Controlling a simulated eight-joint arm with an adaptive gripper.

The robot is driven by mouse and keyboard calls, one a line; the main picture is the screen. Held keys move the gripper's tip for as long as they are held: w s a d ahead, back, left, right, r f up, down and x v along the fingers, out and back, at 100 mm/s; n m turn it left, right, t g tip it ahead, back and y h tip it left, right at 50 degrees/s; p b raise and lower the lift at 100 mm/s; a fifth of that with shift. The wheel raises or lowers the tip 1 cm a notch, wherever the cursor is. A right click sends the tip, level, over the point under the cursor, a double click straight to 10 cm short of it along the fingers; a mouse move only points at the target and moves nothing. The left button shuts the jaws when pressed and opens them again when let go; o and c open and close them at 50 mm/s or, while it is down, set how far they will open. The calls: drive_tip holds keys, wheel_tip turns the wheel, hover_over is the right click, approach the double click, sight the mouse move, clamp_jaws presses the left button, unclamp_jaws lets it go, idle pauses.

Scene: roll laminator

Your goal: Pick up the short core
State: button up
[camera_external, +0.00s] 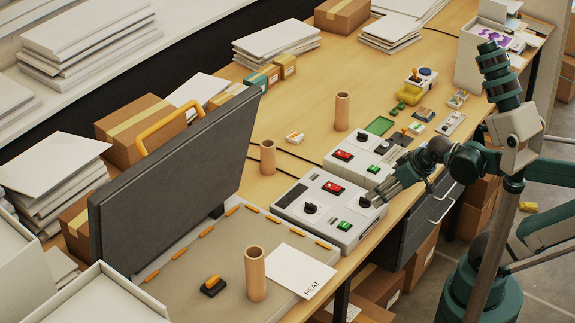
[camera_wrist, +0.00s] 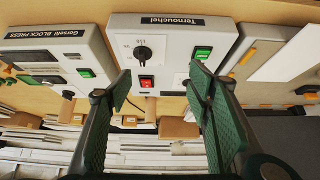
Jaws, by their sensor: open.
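Three upright brown cardboard cores show in the external view. The shortest-looking one, the short core (camera_external: 267,158), stands on the table behind the front control box. A taller core (camera_external: 342,112) stands farther back, and another tall core (camera_external: 255,274) stands on the grey mat at the front. My gripper (camera_external: 374,192) is over the right end of the front control box, well to the right of the short core. In the wrist view its green pads (camera_wrist: 160,78) are apart with nothing held between them. I cannot clearly make out the short core in the wrist view.
A large dark panel (camera_external: 170,185) stands upright to the left. A cable runs beside the short core. A white HEAT card (camera_external: 298,270) lies on the mat.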

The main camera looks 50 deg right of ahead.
drive_tip(key=w+r+t, duration=0.1)
drive_tip(key=w+r, duration=0.1)
drive_tip(key=w, duration=0.9)
drive_tip(key=t+p, duration=0.4)
drive_tip(key=t, duration=0.2)
approach(271, 145)
drive_tip(key=w, duration=0.3)
drive_tip(key=shift+w+d+f, duration=0.15)
drive_tip(key=shift+w+f, duration=0.2)
drive_tip(key=shift+f, duration=0.35)
drive_tip(key=shift+w, duration=0.1)
drive_tip(key=shift+x, duration=1.2)
drive_tip(key=shift+b+x, duration=0.5)
drive_tip(key=shift+x, duration=2.05)
